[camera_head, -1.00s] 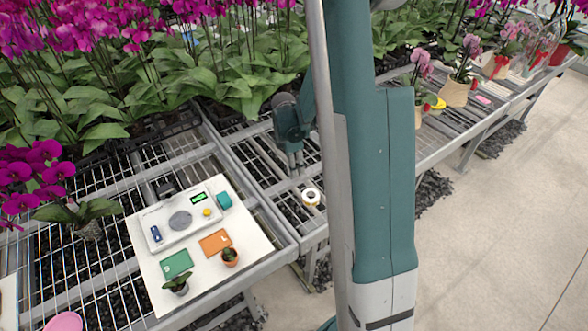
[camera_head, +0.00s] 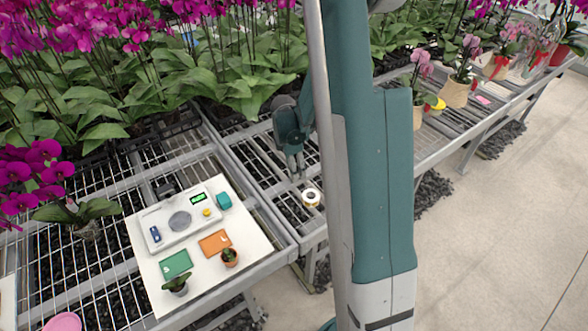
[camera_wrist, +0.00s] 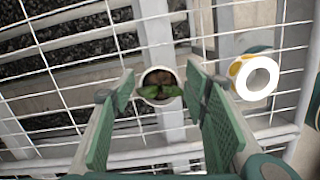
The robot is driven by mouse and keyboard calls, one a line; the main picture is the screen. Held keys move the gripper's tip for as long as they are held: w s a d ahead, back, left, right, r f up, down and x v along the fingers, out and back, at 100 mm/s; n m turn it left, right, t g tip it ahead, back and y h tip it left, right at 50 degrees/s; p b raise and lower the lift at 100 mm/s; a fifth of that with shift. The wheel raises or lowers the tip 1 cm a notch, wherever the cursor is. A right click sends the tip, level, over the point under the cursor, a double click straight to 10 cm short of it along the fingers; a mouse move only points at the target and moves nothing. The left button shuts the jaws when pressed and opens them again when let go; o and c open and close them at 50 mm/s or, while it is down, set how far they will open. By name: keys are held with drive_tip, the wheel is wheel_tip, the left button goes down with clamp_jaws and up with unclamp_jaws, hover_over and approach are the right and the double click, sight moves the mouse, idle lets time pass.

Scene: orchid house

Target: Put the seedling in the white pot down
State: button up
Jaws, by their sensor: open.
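The white pot (camera_wrist: 149,92) shows in the wrist view as a small round rim with brown soil and green seedling leaves (camera_wrist: 165,91). It appears upright over the wire bench top, between the fingertips of my gripper (camera_head: 297,172). The two green finger pads are apart, one on each side of the pot. I see a gap at the left pad; contact at the right is unclear. The pot's base is hidden in the wrist view, and I cannot make the pot out in the head view.
A white and yellow tape roll (camera_wrist: 255,77) lies close to the right of my gripper, also in the head view (camera_head: 311,198). A white board (camera_head: 240,262) at left holds a scale (camera_head: 180,220), cards, a grey-potted seedling (camera_head: 176,285) and a cactus (camera_head: 229,257). Orchids stand behind.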

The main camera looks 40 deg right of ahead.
drive_tip(key=shift+r, duration=0.15)
wheel_tip(320, 180, up, 12)
drive_tip(key=a+p, duration=0.1)
drive_tip(key=p, duration=0.1)
drive_tip(key=shift+w+a, duration=0.15)
drive_tip(key=shift+a, duration=0.05)
idle(0.3)
drive_tip(key=shift+r, duration=0.1)
idle(0.6)
drive_tip(key=s+a+r+m+t, duration=0.4)
drive_tip(key=s+a+r+m, duration=0.4)
drive_tip(key=a+r, duration=0.65)
drive_tip(key=s+a+r+m+t, duration=0.1)
drive_tip(key=s+a+r+m, duration=0.1)
drive_tip(key=s+a, duration=0.3)
drive_tip(key=s+a+r+m+t+y, duration=0.1)
drive_tip(key=s+a+m, duration=0.4)
drive_tip(key=s, duration=0.5)
drive_tip(key=shift+s+a+r+m+t, duration=0.3)
drive_tip(key=shift+r+t, duration=0.4)
drive_tip(key=shift+r, duration=0.35)
